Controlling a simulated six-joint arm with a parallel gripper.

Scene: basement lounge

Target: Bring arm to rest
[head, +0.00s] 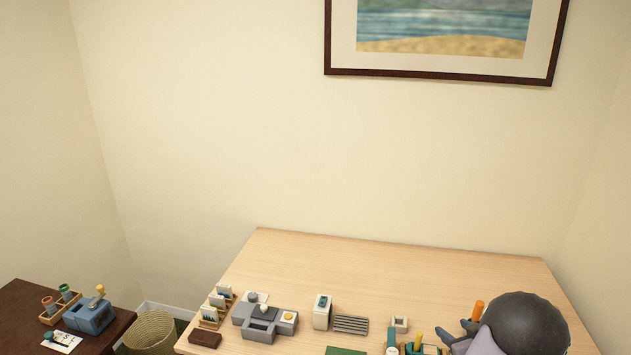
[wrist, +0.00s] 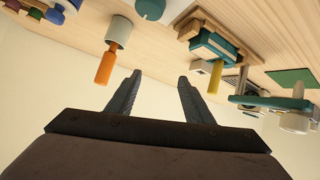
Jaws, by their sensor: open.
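My gripper (wrist: 160,78) is open, with its two dark fingers apart and only bare wall and table edge showing between them in the wrist view. In the head view my gripper (head: 447,338) is at the lower right, over the light wooden table (head: 400,265), with my dark rounded arm part behind it. Nothing is held. In the wrist view an orange-handled item (wrist: 105,68) in a grey holder shows left of the fingers. A yellow handle (wrist: 215,77) by a teal block (wrist: 215,47) shows to the right.
On the table stand a grey device (head: 262,322), a white box (head: 322,311), a slatted grey rack (head: 351,325), a small pale block (head: 400,324) and a card holder (head: 215,306). A wicker basket (head: 150,330) stands left. The table's back is clear.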

